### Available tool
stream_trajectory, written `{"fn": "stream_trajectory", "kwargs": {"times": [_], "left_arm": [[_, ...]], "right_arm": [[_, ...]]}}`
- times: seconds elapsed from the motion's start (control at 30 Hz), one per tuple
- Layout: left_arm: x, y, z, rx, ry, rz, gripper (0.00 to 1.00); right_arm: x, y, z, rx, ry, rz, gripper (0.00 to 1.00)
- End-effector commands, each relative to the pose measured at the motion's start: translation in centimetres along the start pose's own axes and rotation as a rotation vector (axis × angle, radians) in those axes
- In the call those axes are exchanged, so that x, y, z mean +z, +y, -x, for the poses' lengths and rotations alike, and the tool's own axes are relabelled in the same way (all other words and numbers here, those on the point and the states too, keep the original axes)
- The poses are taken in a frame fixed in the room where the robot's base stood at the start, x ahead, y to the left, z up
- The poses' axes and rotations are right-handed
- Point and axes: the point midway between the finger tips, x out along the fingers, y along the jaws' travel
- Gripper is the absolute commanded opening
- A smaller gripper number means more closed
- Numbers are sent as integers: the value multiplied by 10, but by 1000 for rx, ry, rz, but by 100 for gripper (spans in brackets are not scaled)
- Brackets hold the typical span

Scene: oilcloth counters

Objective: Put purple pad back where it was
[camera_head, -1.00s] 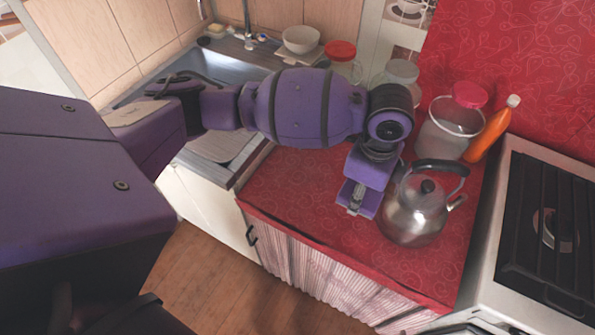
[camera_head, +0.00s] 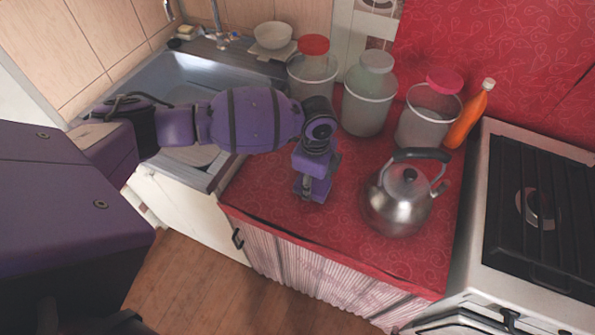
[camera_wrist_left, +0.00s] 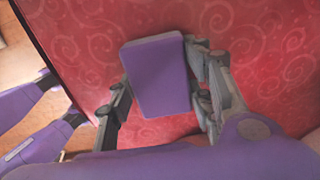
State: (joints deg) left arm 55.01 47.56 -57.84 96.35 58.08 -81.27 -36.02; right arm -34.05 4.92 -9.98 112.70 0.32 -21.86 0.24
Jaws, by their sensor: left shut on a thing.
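The purple pad (camera_wrist_left: 158,75) is a small flat rectangular block, seen between the two grey fingers in the left wrist view. My left gripper (camera_head: 309,189) is shut on the pad, which also shows as a small purple piece low at the gripper in the head view. The gripper points down over the red patterned counter (camera_head: 285,215), left of the kettle. I cannot tell whether the pad touches the counter. The right gripper is not in view.
A metal kettle (camera_head: 398,205) stands right of the gripper. Behind stand several lidded containers (camera_head: 368,105) and an orange bottle (camera_head: 468,118). A sink (camera_head: 165,75) is at the left, a stove (camera_head: 540,210) at the right. The counter front is clear.

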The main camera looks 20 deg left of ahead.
Motion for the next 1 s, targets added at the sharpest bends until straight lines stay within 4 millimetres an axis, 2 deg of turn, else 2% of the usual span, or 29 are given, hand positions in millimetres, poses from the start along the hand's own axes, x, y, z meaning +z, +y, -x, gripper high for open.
{"fn": "stream_trajectory", "kwargs": {"times": [0.33, 0.37, 0.5, 0.83, 1.0], "left_arm": [[0, -2, -1, -5, 0, 0, 19], [0, -2, -1, -5, 0, 0, 48], [0, -2, -1, -5, 0, 0, 66], [0, -2, 1, -6, 0, 0, 66], [-1, -3, 20, -9, 2, 0, 66]], "right_arm": [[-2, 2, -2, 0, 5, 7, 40], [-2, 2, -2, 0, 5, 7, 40], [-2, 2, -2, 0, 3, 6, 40], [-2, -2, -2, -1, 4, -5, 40], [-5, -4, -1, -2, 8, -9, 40]]}}
